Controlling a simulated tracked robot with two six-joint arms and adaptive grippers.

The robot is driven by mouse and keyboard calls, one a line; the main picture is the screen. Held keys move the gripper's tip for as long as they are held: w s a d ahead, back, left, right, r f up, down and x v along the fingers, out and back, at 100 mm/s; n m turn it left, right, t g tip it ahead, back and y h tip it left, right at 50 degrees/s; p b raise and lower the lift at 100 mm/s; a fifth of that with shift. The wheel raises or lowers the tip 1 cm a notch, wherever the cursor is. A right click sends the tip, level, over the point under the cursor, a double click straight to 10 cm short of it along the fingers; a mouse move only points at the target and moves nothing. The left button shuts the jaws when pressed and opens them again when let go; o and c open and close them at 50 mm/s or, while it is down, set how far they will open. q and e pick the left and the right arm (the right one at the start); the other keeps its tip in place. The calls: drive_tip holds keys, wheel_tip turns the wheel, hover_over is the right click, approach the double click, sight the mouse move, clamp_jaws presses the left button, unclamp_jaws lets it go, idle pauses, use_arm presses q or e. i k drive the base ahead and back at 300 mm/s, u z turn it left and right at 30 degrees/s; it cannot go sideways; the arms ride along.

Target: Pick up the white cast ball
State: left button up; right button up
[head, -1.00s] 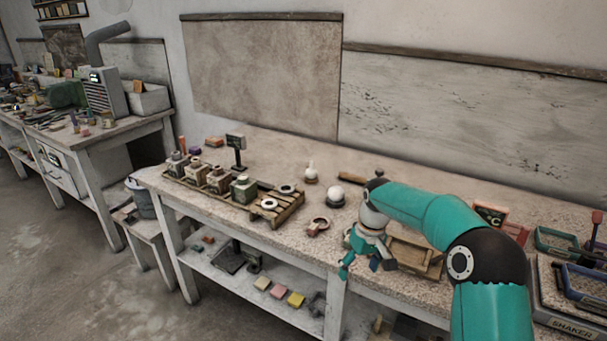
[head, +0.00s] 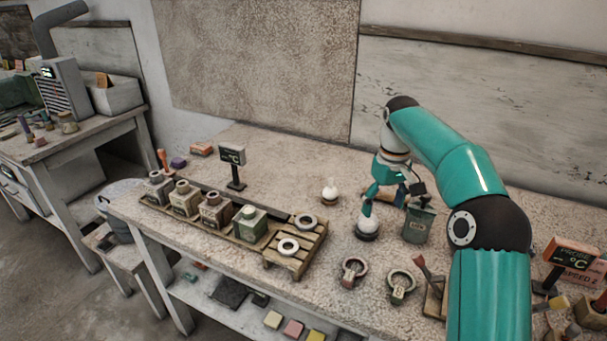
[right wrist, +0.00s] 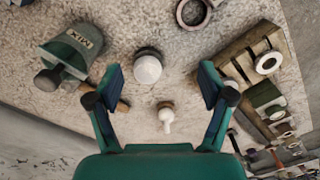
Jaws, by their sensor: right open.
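My right gripper (head: 393,193) is open and empty, close above and behind the ball in the head view. In the right wrist view its two fingers (right wrist: 160,84) are spread wide, with the ball between their lines. I cannot tell the exact gap to the ball. My left gripper is not in view.
A grey-green MIX bucket (head: 418,226) stands right of the ball. A small white knobbed piece (head: 330,191) stands to its left. A pallet (head: 308,252) with rings and a row of blocks lie left.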

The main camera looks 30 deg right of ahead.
sight(329, 192)
drive_tip(key=z, duration=0.05)
drive_tip(key=i, duration=0.9)
